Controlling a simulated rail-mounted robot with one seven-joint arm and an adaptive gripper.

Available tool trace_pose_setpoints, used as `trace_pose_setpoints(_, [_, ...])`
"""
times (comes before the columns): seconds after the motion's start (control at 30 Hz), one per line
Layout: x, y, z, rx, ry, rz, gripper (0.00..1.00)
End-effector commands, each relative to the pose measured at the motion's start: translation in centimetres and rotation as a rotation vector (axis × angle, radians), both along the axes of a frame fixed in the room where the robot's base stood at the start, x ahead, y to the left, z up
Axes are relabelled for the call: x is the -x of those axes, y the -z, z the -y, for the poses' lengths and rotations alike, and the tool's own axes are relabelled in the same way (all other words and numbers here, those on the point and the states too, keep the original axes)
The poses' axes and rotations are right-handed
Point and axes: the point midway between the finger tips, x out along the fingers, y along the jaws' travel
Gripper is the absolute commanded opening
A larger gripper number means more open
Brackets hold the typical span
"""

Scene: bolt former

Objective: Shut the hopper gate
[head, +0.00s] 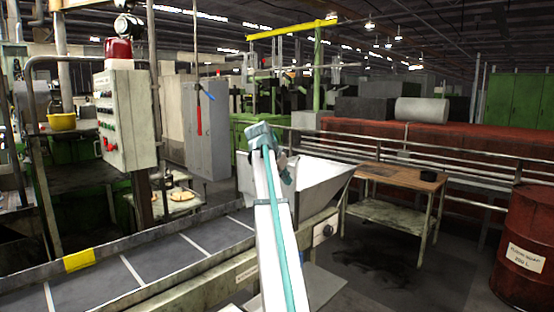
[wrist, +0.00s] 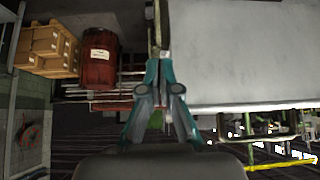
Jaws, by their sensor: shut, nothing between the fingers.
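The pale grey hopper (head: 325,183) stands at the far end of the conveyor in the head view, partly hidden behind my arm. In the wrist view a broad grey panel (wrist: 250,60), apparently the hopper's wall, fills the upper right. My gripper (wrist: 161,62) has its teal fingers drawn together, with nothing held between them. Its tips are beside the panel's left edge, near a narrow dark strip (wrist: 162,22); I cannot tell whether they touch it. I cannot make out the hopper gate for certain, nor its position. In the head view my arm hides the fingertips.
The conveyor (head: 185,257) runs along the hopper's left front. A wooden-topped table (head: 398,175) stands to the right, and a red drum (head: 527,245) is farther right. A control box (head: 127,120) stands at left. Open floor lies between table and drum.

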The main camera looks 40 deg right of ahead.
Motion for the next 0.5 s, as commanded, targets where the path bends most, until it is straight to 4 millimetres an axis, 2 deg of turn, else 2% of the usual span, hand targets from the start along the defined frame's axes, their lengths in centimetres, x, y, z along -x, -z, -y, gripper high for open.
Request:
trace_pose_setpoints(0.03, [-2.0,-5.7,-0.3,0.033,0.004,0.002,0.0])
trace_pose_setpoints(0.1, [-3.3,-9.9,-1.1,0.066,0.009,0.0,0.0])
trace_pose_setpoints(0.2, [-4.4,-14.0,-1.9,0.102,0.013,0.0,0.0])
trace_pose_setpoints(0.33, [-5.0,-16.3,-2.6,0.125,0.016,0.001,0.0])
trace_pose_setpoints(0.5, [-5.0,-15.5,-1.9,0.129,0.018,-0.001,0.0])
